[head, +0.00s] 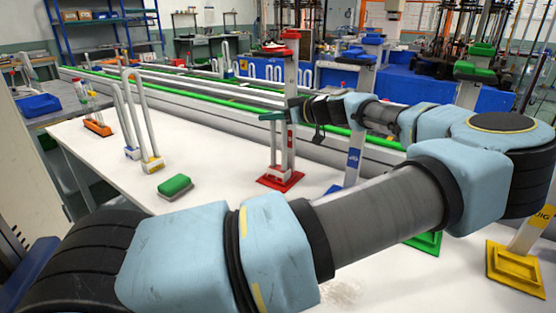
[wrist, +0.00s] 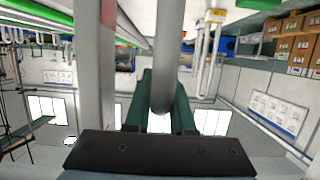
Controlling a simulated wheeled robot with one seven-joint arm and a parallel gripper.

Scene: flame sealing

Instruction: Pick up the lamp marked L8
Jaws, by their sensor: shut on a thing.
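My gripper (head: 272,116) has dark green fingers and is at the red stand (head: 280,181) on the white table. In the wrist view the fingers (wrist: 160,110) are closed around a pale grey-white tube (wrist: 167,50). In the head view the tube (head: 273,140) runs down from the fingers toward the red stand's foot. Whether its lower end touches the stand is not clear. The stand's upright post (head: 291,90) is close beside the tube, and also shows in the wrist view (wrist: 90,60). No L8 mark is readable on the tube.
Inverted-U tubes with a yellow base (head: 152,164) and a blue base (head: 132,153) stand at left, near an orange rack (head: 97,127). A green-topped block (head: 175,187) lies in front. Blue, green (head: 427,241) and yellow (head: 515,267) stands are at right. A conveyor runs behind.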

